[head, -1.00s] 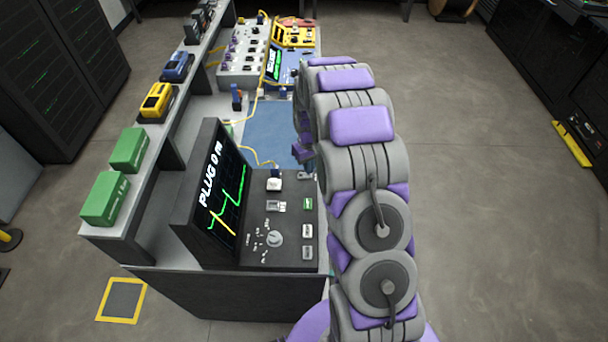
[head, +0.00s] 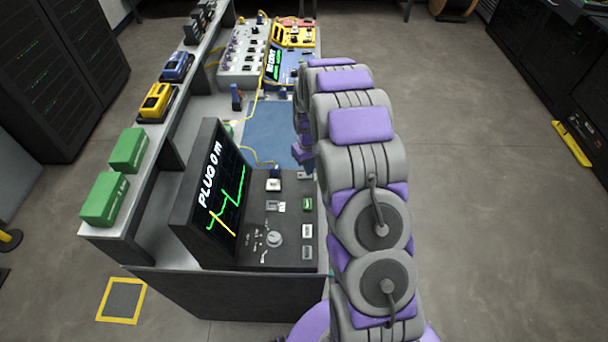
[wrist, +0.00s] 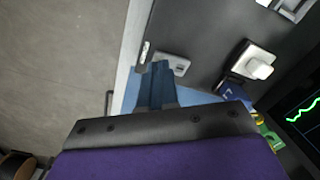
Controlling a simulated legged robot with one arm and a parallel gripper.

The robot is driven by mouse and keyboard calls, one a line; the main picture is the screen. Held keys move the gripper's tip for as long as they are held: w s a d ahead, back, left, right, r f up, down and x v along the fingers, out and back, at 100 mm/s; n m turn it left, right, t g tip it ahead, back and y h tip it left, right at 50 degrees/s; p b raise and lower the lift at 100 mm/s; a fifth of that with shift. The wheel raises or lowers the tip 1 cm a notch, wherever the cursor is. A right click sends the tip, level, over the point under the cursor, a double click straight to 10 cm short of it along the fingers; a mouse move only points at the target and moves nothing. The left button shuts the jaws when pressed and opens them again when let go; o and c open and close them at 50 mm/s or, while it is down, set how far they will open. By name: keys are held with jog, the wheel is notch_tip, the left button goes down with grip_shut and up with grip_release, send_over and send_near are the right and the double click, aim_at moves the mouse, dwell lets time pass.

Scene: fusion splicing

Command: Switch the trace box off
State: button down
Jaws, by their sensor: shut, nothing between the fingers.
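The trace box (head: 262,257) is a dark box on the near end of the bench. Its tilted screen (head: 220,192) is lit, with "PLUG 0 M" and a green trace. In the wrist view its dark panel (wrist: 205,32) carries a small grey switch-like part (wrist: 172,63) near the edge and a white square fitting (wrist: 258,67). My gripper (wrist: 155,68) is shut and empty, its blue fingertips right beside the grey part. I cannot tell whether they touch it. In the head view my arm hides most of the gripper.
A blue mat (head: 268,128) lies behind the trace box, with a yellow cable (head: 258,160) across it. A shelf at left holds green boxes (head: 103,198) and a yellow device (head: 157,101). A grey control unit (head: 243,60) stands farther back.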

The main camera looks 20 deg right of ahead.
jog(key=shift+f, duration=0.7)
dwell(0.3)
jog(key=shift+r, duration=0.1)
jog(key=shift+r+p, duration=1.15)
jog(key=shift+r, duration=2.25)
